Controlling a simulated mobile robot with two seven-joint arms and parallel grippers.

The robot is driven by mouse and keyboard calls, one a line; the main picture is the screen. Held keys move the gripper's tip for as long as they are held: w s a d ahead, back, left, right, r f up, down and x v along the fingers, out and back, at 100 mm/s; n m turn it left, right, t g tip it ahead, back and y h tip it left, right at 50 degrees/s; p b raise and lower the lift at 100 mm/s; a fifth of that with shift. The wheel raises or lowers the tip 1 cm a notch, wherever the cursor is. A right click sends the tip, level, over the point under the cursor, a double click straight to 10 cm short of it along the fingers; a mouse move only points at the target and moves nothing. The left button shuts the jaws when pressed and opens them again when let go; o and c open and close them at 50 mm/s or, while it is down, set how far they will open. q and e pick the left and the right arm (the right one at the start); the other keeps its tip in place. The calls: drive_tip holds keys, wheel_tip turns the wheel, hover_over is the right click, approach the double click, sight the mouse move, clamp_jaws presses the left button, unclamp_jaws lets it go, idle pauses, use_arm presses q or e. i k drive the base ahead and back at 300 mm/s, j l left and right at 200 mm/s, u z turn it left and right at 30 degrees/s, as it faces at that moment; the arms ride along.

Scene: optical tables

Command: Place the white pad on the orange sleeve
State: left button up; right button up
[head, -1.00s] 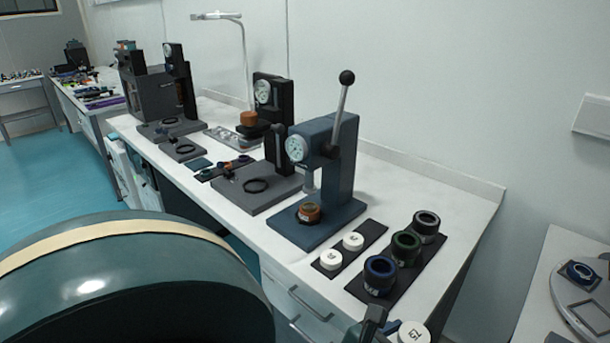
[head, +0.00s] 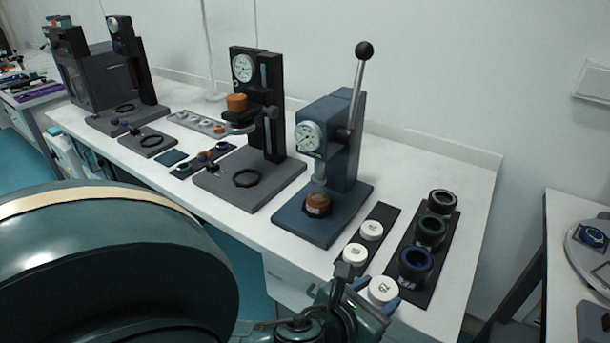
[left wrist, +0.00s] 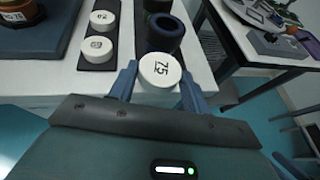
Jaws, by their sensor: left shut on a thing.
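The white pad (head: 383,290) is a short white disc with a dark number on top. My left gripper (left wrist: 159,78) is shut on it, one blue finger on each side, and the number faces up in the left wrist view. It is held at the table's front edge, near the black strips. The orange sleeve (head: 317,204) sits upright on the base of the blue lever press, below its ram. It is left of and beyond the gripper, and part of it shows at the left wrist view's top left corner (left wrist: 20,10). My right gripper is not in view.
Two other white pads (head: 355,254) stand on a black strip between press and gripper. Blue, green and black rings (head: 416,264) stand on another strip to the right. The blue press (head: 335,150) has a raised lever. A dark gauge stand (head: 255,110) is further left.

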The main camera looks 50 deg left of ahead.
sight(318, 196)
drive_tip(key=j, duration=0.55)
drive_tip(key=k+j, duration=0.15)
drive_tip(key=j, duration=0.4)
drive_tip(key=j+z, duration=0.1)
drive_tip(key=j, duration=0.45)
drive_tip(key=k, duration=0.05)
